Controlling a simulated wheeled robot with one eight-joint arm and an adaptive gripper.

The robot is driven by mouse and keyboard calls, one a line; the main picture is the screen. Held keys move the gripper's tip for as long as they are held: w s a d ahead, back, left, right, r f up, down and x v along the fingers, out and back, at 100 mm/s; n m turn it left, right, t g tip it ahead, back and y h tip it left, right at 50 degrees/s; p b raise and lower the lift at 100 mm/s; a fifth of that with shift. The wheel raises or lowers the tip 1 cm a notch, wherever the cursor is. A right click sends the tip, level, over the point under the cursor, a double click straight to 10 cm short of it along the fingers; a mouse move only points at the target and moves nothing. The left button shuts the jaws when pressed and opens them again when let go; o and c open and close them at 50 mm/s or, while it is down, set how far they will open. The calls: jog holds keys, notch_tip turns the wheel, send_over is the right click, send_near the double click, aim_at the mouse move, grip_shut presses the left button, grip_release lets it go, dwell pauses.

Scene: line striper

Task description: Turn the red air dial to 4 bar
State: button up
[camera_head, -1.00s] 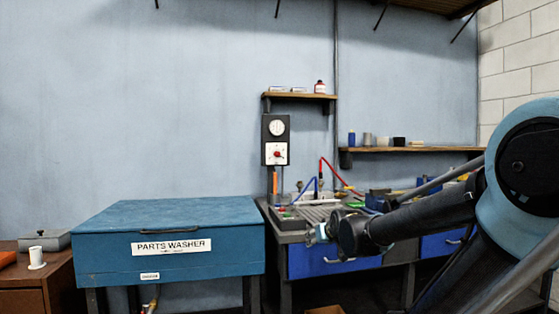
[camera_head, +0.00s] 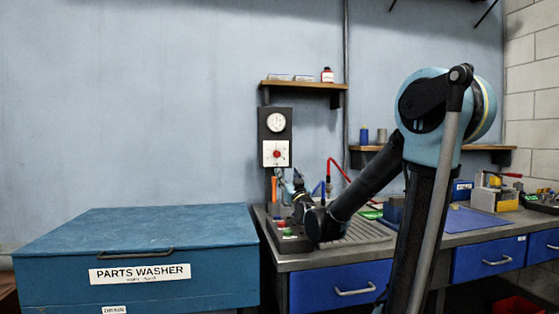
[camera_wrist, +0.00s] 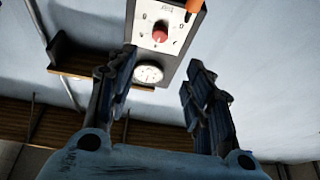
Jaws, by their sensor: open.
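The red air dial (camera_head: 277,154) sits on a white square scale plate on a dark panel fixed to the wall. It also shows in the wrist view (camera_wrist: 160,32), upside down, between and beyond my fingertips. A round white gauge (camera_head: 276,122) is above the dial on the same panel; it shows in the wrist view too (camera_wrist: 148,74). The dial's pointer and the gauge reading are too small to read. My gripper (camera_head: 290,180) is just below and right of the panel. In the wrist view its two fingers (camera_wrist: 160,78) are spread, empty and apart from the dial.
A blue parts washer (camera_head: 140,235) stands at the front left. The workbench (camera_head: 300,262) carries a ribbed tray and blue and red hoses (camera_head: 338,168) close to my arm. A small shelf (camera_head: 303,85) is above the panel, and an orange item (camera_head: 274,188) is just below it.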

aim_at(277, 155)
jog(key=x, duration=1.7)
jog(key=shift+w+r, duration=0.15)
jog(key=shift+w, duration=0.15)
jog(key=shift+c, duration=0.2)
jog(key=shift+a, duration=0.1)
jog(key=c, duration=1)
